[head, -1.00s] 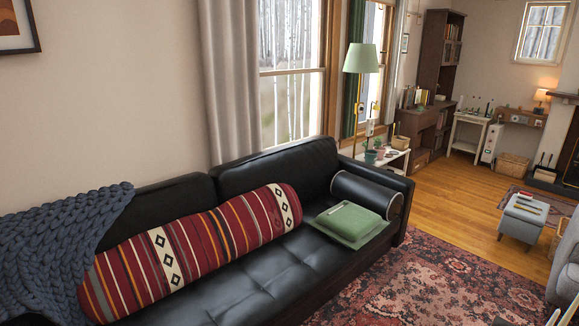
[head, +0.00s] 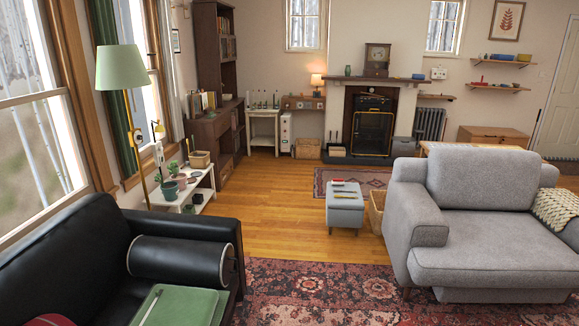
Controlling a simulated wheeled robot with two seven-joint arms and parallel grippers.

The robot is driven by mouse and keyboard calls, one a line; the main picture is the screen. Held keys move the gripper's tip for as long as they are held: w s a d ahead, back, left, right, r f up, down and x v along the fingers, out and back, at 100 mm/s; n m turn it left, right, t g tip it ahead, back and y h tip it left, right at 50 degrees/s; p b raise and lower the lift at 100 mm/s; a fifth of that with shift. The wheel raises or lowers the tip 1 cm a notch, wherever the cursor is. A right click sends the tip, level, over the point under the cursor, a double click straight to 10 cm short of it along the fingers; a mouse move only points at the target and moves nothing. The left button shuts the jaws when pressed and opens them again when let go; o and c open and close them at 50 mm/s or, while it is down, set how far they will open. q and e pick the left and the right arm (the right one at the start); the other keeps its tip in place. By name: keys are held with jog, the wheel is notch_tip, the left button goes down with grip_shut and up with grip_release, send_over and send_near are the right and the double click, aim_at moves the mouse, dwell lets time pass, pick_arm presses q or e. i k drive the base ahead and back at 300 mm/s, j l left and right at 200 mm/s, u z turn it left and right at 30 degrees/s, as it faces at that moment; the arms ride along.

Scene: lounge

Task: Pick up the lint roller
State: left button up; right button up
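I cannot make out a lint roller for certain. Several small long objects lie on top of the grey ottoman (head: 345,217), a red one (head: 343,182) among them. They are too small to tell whether one is the lint roller. Neither of my grippers is in the head view.
A grey armchair (head: 490,210) stands right. A patterned rug (head: 330,292) lies in front. Bare wood floor (head: 275,210) is open left of the ottoman. A white side table (head: 205,190) holds plants.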

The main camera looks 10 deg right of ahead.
aim_at(335, 182)
jog(key=i+l+z, duration=0.1)
jog(key=i+z, duration=0.15)
jog(key=i, duration=0.7)
jog(key=i+j+z, duration=0.1)
jog(key=i+z, duration=0.2)
jog(key=i, duration=0.6)
jog(key=i+l, duration=0.2)
jog(key=i, duration=0.45)
jog(key=i+l+z, duration=0.15)
jog(key=i, duration=0.45)
jog(key=i+l, duration=0.1)
jog(key=i, duration=0.55)
jog(key=i+l+u, duration=0.25)
jog(key=i+l, duration=0.25)
jog(key=i, duration=0.05)
